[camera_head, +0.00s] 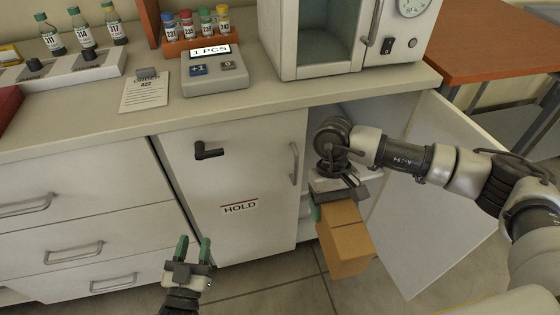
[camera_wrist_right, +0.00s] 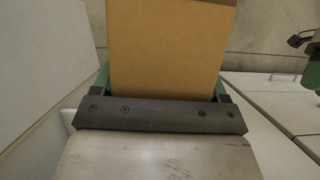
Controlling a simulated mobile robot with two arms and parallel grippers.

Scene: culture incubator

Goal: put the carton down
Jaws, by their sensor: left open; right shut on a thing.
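The carton (camera_head: 346,243) is a brown box held by my right gripper (camera_head: 337,207) in front of the lower cabinet. It hangs below the gripper, clear of the floor as far as I can see. In the right wrist view the carton (camera_wrist_right: 167,50) fills the space between the green fingers of my right gripper (camera_wrist_right: 165,88). My left gripper (camera_head: 194,247) is open and empty, in front of the drawers and the closed HOLD door.
The right cabinet door (camera_head: 440,190) stands open, with my right arm across its opening. The HOLD door (camera_head: 245,185) is shut. The counter (camera_head: 150,115) bears vials, a counter device (camera_head: 214,72) and an incubator (camera_head: 325,40). Tiled floor (camera_head: 285,300) shows below.

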